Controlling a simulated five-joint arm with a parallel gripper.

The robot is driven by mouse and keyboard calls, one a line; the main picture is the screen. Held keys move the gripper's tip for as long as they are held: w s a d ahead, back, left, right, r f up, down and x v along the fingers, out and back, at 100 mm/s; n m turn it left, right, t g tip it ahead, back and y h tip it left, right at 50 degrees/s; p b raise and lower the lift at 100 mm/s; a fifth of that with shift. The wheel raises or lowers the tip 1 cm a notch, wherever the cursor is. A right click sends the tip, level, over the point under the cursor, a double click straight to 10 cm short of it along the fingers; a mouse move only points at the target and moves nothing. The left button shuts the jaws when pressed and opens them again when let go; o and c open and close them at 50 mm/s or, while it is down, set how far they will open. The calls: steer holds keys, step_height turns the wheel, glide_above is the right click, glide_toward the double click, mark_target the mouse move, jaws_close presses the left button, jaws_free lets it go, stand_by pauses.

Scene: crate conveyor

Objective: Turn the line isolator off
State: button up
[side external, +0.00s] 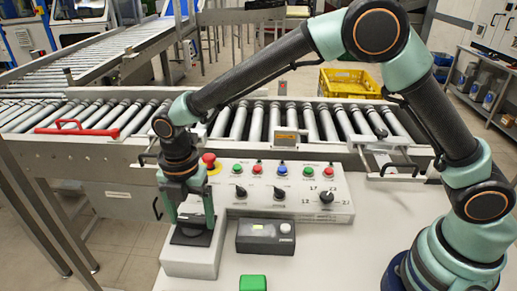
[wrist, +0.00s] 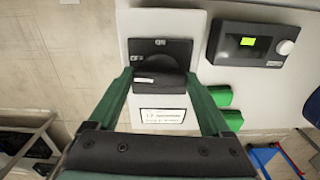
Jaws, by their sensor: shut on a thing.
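The line isolator is a white box with a black switch plate; it stands at the lower left of the side external view (side external: 190,264). In the wrist view its plate (wrist: 175,48) shows an ON label at the top and what looks like OFF at the left. Its black rotary handle (wrist: 160,86) lies across the picture, with a white mark on its left part. My gripper (side external: 190,217) points down over the box. In the wrist view the green fingers (wrist: 160,79) are shut on the handle, one at each end. The fingers hide the handle's ends.
A dark box with a lit display and a knob (side external: 264,237) stands close right of the isolator. Behind is a control panel (side external: 300,207) with buttons, selector knobs and a red emergency stop (side external: 209,160). Green blocks (wrist: 220,96) lie nearby. A roller conveyor (side external: 272,124) runs behind.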

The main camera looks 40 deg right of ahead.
mark_target(192, 219)
steer(key=shift+r+n, duration=0.1)
steer(key=shift+n, duration=0.3)
steer(key=o, duration=1.2)
steer(key=shift+c, duration=0.2)
step_height(192, 219, up, 12)
